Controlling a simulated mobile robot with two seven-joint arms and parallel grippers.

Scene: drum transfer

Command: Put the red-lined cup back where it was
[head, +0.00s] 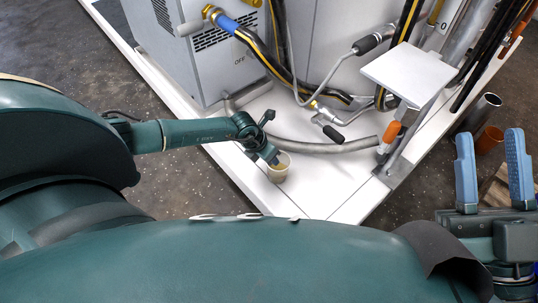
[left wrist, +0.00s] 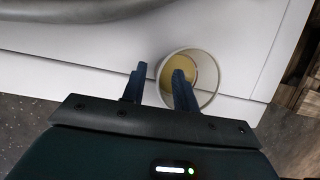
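A pale cup (head: 279,174) with a yellowish inside stands on the white platform near its front edge. I see no red line on it. It shows larger in the left wrist view (left wrist: 207,88). My left gripper (head: 266,153) is at the cup's rim. In the left wrist view its two fingers (left wrist: 158,84) are apart, one over the cup's opening and the other outside the left side of the rim. A gap shows between the outer finger and the cup. My right gripper (head: 494,170) is open and empty at the right, its blue fingers pointing up.
A grey hose (head: 320,147) lies on the white platform (head: 325,195) behind the cup. A grey cabinet (head: 235,60), a square white plate (head: 409,74) on a stand and an orange-handled tool (head: 390,134) stand farther back. An orange-brown cup (head: 489,141) is near my right gripper.

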